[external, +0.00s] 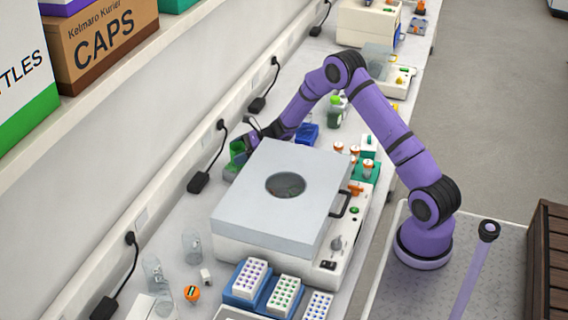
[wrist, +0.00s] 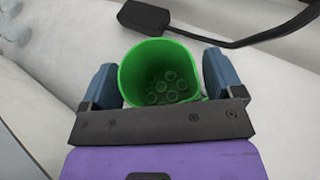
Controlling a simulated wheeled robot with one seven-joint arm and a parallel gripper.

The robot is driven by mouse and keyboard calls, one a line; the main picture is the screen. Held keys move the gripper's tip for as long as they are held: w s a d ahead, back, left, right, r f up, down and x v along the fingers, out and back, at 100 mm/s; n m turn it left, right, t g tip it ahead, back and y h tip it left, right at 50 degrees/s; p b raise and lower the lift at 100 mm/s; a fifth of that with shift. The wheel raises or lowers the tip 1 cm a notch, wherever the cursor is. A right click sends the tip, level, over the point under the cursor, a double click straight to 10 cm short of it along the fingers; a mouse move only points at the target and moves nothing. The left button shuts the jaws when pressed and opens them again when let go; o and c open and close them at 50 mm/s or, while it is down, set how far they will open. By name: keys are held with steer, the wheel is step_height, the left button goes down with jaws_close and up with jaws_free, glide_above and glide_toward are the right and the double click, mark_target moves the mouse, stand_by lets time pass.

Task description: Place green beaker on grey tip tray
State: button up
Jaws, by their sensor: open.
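The green beaker (wrist: 143,55) stands between the two blue fingers of my gripper (wrist: 158,74) in the wrist view. The fingers are apart, one on each side; contact with the wall cannot be made out. Several small round shapes show inside at its bottom. In the external view the green beaker (external: 237,151) is behind the large grey-lidded machine, near the wall, with my gripper (external: 247,139) at it. I cannot identify the grey tip tray with certainty; a pale tray edge (external: 236,314) is cut off at the bottom of the external view.
The grey-lidded machine (external: 250,205) takes up the middle of the bench. Blue racks (external: 245,287) with white tip boxes, clear glassware (external: 192,246) and an orange-topped item (external: 192,293) are at the near end. Black plugs and cables (external: 198,182) run along the wall.

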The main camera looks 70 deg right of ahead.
steer(key=shift+s+d+r, duration=0.1)
steer(key=shift+r, duration=0.1)
steer(key=v, duration=0.4)
steer(key=s+a+r+n+g, duration=0.1)
steer(key=s+a+r+n, duration=0.15)
steer(key=r, duration=0.35)
steer(key=s+a+r+n+g+y, duration=0.1)
steer(key=s+a+r+n, duration=0.1)
steer(key=a+r, duration=0.25)
steer(key=s+a+r+n+g, duration=0.1)
steer(key=s+a+r+n, duration=0.15)
steer(key=r, duration=0.45)
steer(key=s+a+r+n+g+h, duration=0.1)
steer(key=s+a+r+n+g, duration=0.2)
steer(key=s+a+r+n, duration=0.75)
steer(key=s+a+r+n+h, duration=0.1)
steer(key=s+n+h, duration=0.2)
steer(key=s, duration=1.2)
steer(key=s+n+h, duration=0.4)
steer(key=s+n, duration=0.5)
steer(key=s, duration=0.6)
steer(key=shift+s+a+r, duration=0.15)
steer(key=shift+a+r, duration=0.2)
steer(key=shift+a, duration=0.05)
